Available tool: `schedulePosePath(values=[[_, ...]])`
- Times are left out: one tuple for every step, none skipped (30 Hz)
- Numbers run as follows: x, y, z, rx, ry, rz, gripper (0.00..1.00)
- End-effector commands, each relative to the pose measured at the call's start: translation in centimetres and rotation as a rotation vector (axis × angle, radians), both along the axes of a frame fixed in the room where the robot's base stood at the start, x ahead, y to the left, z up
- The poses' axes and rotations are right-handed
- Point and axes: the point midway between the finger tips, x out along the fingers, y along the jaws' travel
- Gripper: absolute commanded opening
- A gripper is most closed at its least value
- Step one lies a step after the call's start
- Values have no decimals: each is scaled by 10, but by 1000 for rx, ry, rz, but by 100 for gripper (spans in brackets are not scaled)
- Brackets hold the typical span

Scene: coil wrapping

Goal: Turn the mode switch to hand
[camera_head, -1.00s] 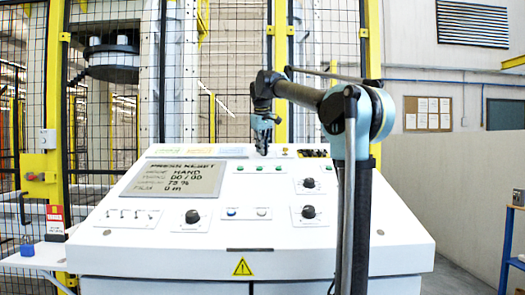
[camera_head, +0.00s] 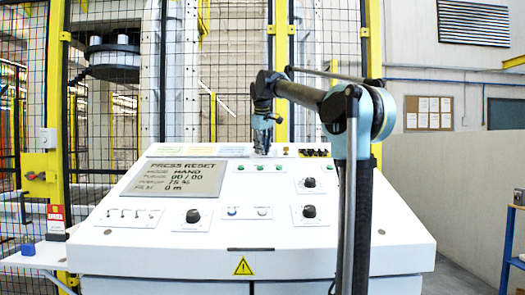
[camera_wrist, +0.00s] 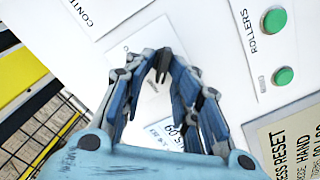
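The sloped white control panel (camera_head: 255,205) stands in front of me. Its screen (camera_head: 172,179) reads PRESS RESET and mode HAND. Black rotary knobs sit at the lower left (camera_head: 193,215), upper right (camera_head: 309,183) and lower right (camera_head: 309,211); their labels are too small to tell which is the mode switch. My gripper (camera_head: 262,150) is at the panel's back edge, right of the screen, away from these knobs. In the wrist view my gripper (camera_wrist: 162,66) points at white labelled surface, its dark fingertips close together. Whether they touch or hold anything is unclear.
Green buttons (camera_wrist: 274,20) marked ROLLERS lie beside my gripper. A row of small switches (camera_head: 133,213) is at the lower left, and blue and white buttons (camera_head: 247,212) are in the middle. A mesh fence (camera_head: 220,70) stands behind the panel.

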Motion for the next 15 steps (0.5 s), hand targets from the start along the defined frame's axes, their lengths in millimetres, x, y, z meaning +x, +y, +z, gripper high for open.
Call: schedulePosePath(values=[[0, 0, 0, 1, -1, 0, 28], [0, 0, 0, 1, -1, 0, 28], [0, 0, 0, 1, -1, 0, 28], [0, 0, 0, 1, -1, 0, 28], [0, 0, 0, 1, -1, 0, 28], [0, 0, 0, 1, -1, 0, 28], [0, 0, 1, 1, -1, 0, 28], [0, 0, 1, 1, -1, 0, 28], [-1, 0, 2, 1, -1, 0, 28], [-1, 0, 3, 1, -1, 0, 28], [-2, 0, 5, 1, -1, 0, 28], [-3, 0, 8, 1, -1, 0, 28], [-5, 0, 12, 1, -1, 0, 28], [-6, 1, 15, 1, -1, 0, 28], [-8, 1, 20, 1, -1, 0, 28]])
